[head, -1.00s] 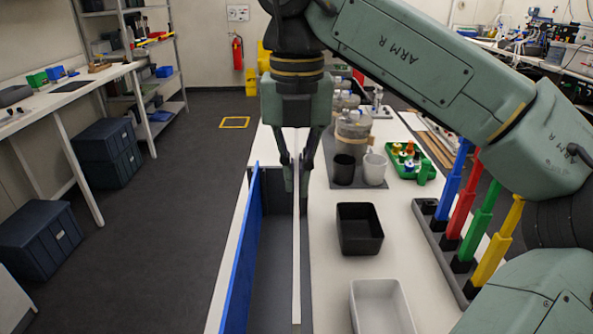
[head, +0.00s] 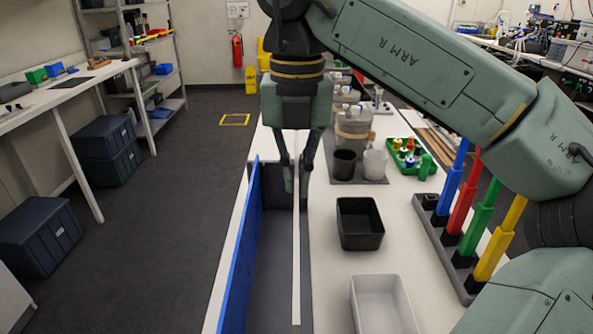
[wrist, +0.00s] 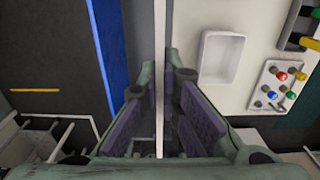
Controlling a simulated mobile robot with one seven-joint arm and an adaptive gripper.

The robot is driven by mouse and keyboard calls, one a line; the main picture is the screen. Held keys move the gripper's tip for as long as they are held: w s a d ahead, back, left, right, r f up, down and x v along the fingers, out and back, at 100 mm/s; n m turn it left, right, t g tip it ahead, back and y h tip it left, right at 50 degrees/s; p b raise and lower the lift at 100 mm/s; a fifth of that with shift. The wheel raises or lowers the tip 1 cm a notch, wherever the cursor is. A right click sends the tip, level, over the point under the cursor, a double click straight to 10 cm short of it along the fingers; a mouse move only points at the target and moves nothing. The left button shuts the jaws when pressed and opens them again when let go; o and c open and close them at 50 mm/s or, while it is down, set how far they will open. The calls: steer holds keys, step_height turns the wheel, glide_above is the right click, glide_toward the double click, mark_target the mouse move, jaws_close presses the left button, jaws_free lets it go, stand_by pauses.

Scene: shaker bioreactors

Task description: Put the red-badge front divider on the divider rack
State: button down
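A tall thin white panel (head: 297,250), seen nearly edge-on, is between the fingers of my gripper (head: 297,180). I take it to be the divider; no red badge is visible. No divider rack is clearly identifiable.
To the right of the panel are a black bin (head: 360,240), a white bin (head: 384,305), two cups and a green tray (head: 412,157). A rack with coloured posts (head: 440,245) stands further right. Open floor (head: 170,240) lies left of the bench.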

steer(key=shift+f, duration=0.15)
steer(key=shift+f+b, duration=0.5)
steer(key=shift+f, duration=0.1)
steer(key=shift+f, duration=0.2)
stand_by(0.5)
steer(key=shift+f+b, duration=0.4)
steer(key=shift+f, duration=0.35)
steer(key=shift+f+b, duration=0.5)
steer(key=shift+b, duration=0.05)
steer(key=shift+f, duration=0.2)
steer(key=shift+f+b, duration=0.55)
steer(key=shift+f, duration=0.15)
stand_by(0.5)
